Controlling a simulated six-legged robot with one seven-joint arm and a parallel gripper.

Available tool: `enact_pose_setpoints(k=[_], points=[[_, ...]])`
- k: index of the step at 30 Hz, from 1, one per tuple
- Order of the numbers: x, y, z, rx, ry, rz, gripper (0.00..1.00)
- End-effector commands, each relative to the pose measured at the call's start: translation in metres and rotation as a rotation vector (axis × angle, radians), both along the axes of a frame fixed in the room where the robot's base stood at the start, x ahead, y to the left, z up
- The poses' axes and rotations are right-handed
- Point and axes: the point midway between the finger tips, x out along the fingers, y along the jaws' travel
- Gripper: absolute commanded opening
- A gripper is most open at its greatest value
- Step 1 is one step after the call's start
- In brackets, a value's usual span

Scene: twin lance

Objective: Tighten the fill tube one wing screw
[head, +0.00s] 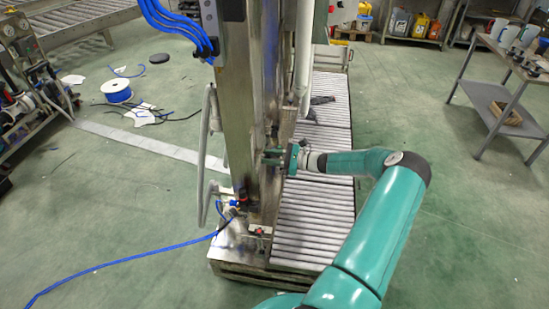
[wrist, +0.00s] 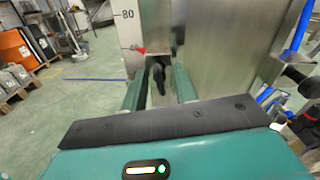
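My gripper (head: 273,157) is at the side of the upright steel machine column (head: 238,105) in the head view. In the wrist view its two teal fingers (wrist: 160,75) are apart. A small black screw or knob (wrist: 158,77) shows between the fingertips, with a gap visible on each side. I cannot tell how deep it sits between them. It is below the end of a grey metal upright (wrist: 155,22), which may be part of the fill tube mount. In the head view the screw is too small to make out.
A white scale plate marked 80 (wrist: 127,30) with a red pointer is left of the screw. A broad steel panel (wrist: 220,45) stands close on the right, with a black knob (wrist: 298,82) beyond. The roller conveyor (head: 315,205) runs below my arm. Blue hoses (head: 180,22) hang at upper left.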

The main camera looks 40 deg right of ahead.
Motion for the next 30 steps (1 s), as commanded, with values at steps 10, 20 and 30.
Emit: enact_pose_setpoints(k=[10,20,30], points=[[0.0007,0.0009,0.0002,0.000,-0.001,0.001,0.12],[0.0018,0.0022,0.0006,0.073,0.056,0.004,0.00],[0.0019,0.0019,0.0007,0.309,0.236,0.002,0.00]])
